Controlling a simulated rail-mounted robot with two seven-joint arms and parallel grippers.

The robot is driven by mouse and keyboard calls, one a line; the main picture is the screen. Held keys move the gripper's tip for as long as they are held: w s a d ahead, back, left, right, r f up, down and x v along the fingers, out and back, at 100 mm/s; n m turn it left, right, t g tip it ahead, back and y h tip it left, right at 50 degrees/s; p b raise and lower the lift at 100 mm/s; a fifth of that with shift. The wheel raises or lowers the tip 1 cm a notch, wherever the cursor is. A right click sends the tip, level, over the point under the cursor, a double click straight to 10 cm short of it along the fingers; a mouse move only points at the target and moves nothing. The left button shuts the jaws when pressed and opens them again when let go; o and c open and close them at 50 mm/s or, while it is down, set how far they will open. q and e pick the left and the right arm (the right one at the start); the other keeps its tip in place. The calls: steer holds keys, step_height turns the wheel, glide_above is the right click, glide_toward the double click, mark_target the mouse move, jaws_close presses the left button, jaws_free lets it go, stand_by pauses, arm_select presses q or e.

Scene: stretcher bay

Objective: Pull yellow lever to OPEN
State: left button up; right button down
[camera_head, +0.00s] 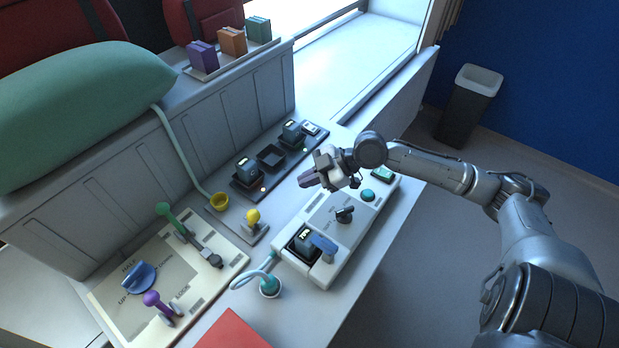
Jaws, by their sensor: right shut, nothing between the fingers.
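The yellow lever (253,216) is a small knob on a grey base plate in the middle of the counter. It stands roughly upright; any OPEN marking is too small to read. My right gripper (306,181) is above the counter, up and to the right of the yellow lever and clearly apart from it. Its fingers are shut, empty and point left. My left gripper is not in view.
A yellow ring-shaped cup (219,201) with a green hose sits left of the lever. A cream panel (128,262) carries green, blue and purple handles. A white device (335,215) with a blue lever (322,245) lies below my gripper. Black battery docks (248,172) stand behind.

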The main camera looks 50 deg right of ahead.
steer(key=shift+s+d+r, duration=0.15)
steer(key=shift+s+d, duration=0.05)
stand_by(0.7)
steer(key=s+d+f+m+g+h+p, duration=0.2)
steer(key=s+d+f+m+h, duration=0.3)
steer(key=h, duration=0.5)
steer(key=s+a+r+m+g+p, duration=0.1)
steer(key=s+a+r+p, duration=0.3)
steer(key=a+p, duration=0.3)
steer(key=s+a+r+m+g+y+p, duration=0.1)
steer(key=s+a+r+m+p, duration=0.1)
steer(key=s+a+p, duration=0.5)
steer(key=s+a+r+m+p, duration=0.1)
steer(key=s+a+r+p, duration=0.4)
steer(key=p, duration=0.4)
steer(key=s+a, duration=0.1)
steer(key=a, duration=0.1)
steer(key=shift+s+a+r+m+g+y+p, duration=0.25)
steer(key=shift+a+r+m+g+y+p, duration=0.05)
steer(key=shift+a+r+m+g+y, duration=0.1)
